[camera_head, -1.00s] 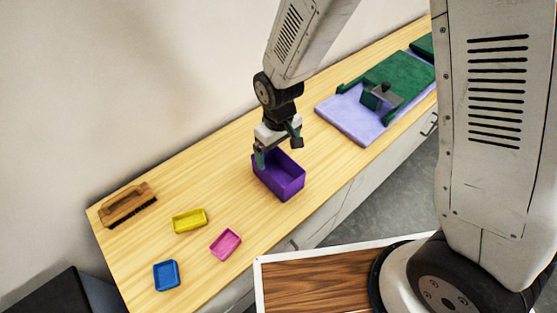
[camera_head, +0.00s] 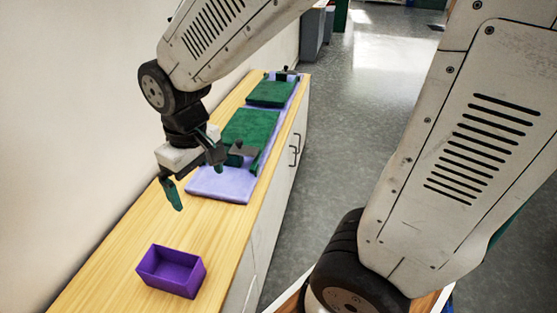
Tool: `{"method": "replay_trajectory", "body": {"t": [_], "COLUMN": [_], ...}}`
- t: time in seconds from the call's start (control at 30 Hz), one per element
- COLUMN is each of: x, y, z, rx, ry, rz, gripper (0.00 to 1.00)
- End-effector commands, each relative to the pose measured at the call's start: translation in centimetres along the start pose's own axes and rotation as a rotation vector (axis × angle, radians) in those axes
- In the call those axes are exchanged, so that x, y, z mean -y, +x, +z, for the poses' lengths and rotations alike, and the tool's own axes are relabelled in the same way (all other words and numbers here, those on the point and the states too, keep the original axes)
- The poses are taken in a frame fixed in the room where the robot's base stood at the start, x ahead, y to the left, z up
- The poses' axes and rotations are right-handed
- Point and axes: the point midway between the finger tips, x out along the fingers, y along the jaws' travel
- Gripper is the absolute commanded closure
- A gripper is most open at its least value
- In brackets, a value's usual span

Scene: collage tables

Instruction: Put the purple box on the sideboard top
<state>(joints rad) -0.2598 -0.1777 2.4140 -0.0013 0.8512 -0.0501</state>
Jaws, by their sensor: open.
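The purple box (camera_head: 172,272) is an open-topped container. It stands upright on the light wooden sideboard top (camera_head: 105,268), near the bottom of the picture. My gripper (camera_head: 194,180) is open, with nothing between its green-tipped fingers. It is above the sideboard, higher in the picture than the box and apart from it.
A lavender mat (camera_head: 218,186) lies further along the top, bearing green panels (camera_head: 250,132) and a small grey-topped piece (camera_head: 242,150). A wall runs along the left. Grey floor (camera_head: 345,140) is open to the right of the sideboard's white front (camera_head: 272,215).

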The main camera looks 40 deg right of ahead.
Motion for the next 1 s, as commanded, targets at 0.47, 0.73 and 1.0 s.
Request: {"method": "replay_trajectory", "body": {"t": [0.47,0.73,1.0], "x": [-4.1,-4.0,-4.0], "y": [-9.2,-9.5,-9.5], "z": [14.6,15.9,15.9], "rx": [-0.059,-0.058,-0.059], "ry": [0.289,0.314,0.312], "rz": [0.024,0.026,0.026], "gripper": [0.01,0.01,0.01]}}
